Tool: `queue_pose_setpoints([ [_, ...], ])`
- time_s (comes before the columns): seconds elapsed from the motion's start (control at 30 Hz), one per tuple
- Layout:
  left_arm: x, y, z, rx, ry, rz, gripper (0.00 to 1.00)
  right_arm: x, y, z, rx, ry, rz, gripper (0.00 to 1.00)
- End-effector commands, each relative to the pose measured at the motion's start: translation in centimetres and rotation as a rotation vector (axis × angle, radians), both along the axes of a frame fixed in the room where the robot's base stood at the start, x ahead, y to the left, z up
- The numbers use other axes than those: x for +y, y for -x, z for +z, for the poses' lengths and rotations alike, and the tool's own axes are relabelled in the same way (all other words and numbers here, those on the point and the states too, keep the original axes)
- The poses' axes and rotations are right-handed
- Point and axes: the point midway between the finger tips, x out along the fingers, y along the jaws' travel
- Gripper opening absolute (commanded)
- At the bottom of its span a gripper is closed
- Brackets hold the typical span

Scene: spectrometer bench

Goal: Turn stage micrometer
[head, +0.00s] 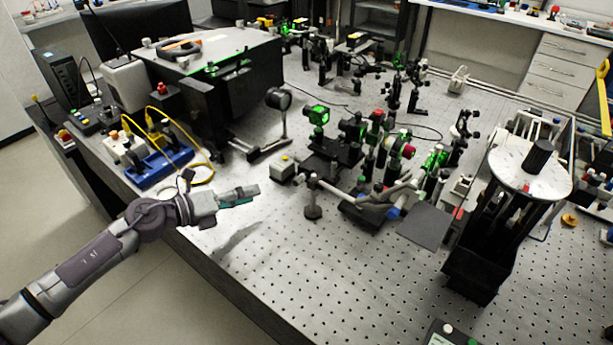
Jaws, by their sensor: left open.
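My left gripper (248,194) reaches in from the left, over the front left part of the perforated optical table (300,265). It is open and nothing shows between its fingers. To its right, apart from it, stands a low dark stage assembly (365,212) with silver rod-like parts and a blue piece (393,212). Which of these parts is the stage micrometer is too small to tell. Green-lit optics (318,115) stand behind the assembly. My right gripper is not in view.
A small grey box (283,169) and a short post (312,207) stand right of my left gripper. A blue tray with yellow cables (165,165) lies behind it. A tall round-topped instrument (528,175) stands at right. The front of the table is mostly clear.

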Motion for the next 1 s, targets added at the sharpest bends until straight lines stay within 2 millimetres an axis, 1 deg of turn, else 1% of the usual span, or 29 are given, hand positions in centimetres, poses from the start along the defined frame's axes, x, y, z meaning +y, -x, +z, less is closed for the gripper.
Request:
queue_pose_setpoints([
  [0.07,-0.9,-0.6,0.0,0.000,0.003,-0.001,0.44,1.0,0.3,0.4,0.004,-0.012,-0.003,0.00],
  [0.2,-3.1,-2.1,-0.5,0.000,0.006,-0.001,0.44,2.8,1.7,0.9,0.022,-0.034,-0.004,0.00],
  [0.3,-4.9,-3.3,-1.0,0.000,0.006,-0.001,0.44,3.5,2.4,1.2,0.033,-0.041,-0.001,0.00],
  [0.37,-5.9,-4.1,-1.3,0.000,0.006,0.000,0.44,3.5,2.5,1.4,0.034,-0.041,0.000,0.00],
  [0.5,-8.1,-5.6,-2.0,0.000,0.006,-0.001,0.44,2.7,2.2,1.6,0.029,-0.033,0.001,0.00],
  [0.63,-9.5,-6.6,-2.6,0.001,0.004,0.000,0.44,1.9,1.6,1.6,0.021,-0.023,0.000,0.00],
  [0.8,-10.5,-7.3,-2.8,0.000,0.002,0.000,0.44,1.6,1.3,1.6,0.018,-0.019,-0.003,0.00],
  [1.0,-10.6,-7.4,-2.9,0.000,0.003,0.000,0.44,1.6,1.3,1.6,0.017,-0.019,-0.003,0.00],
])
